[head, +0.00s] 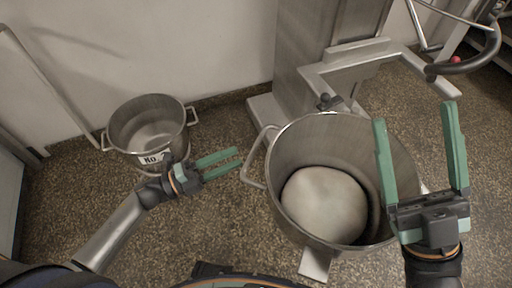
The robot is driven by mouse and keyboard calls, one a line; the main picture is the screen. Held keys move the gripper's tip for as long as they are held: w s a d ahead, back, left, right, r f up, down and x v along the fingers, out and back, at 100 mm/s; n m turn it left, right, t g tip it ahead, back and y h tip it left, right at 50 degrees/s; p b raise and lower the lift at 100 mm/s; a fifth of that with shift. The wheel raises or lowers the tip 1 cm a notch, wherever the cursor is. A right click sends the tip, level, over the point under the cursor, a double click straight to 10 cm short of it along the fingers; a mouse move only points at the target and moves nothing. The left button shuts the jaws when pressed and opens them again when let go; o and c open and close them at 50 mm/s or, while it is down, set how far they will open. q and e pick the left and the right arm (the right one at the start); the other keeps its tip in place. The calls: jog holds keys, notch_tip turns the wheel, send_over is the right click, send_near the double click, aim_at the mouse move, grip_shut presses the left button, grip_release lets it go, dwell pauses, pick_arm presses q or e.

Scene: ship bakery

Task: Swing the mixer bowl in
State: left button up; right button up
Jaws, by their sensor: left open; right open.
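The large steel mixer bowl (290,150) stands at centre right with a pale round dough mass (325,205) inside. A loop handle (254,172) shows on its left side. The grey mixer (310,50) stands behind it, with a bowl support frame (365,60) extending to the right. My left gripper (238,162) is open and empty, just left of the bowl's left handle, fingers pointing right. My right gripper (415,118) is open over the bowl's right rim, fingers pointing away, and hides part of that side. Whether it touches the bowl I cannot tell.
A smaller two-handled steel pot (150,125) with a "No" label stands on the floor at left, behind my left arm. A dark curved bar with a red knob (456,60) is at the upper right. Speckled floor (220,235) is clear between pot and bowl.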

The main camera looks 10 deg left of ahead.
aim_at(256, 146)
pick_arm(q)
jog(key=x, duration=0.7)
jog(key=shift+w+d+b, duration=0.1)
jog(key=shift+b, duration=0.3)
grip_shut()
dwell(0.9)
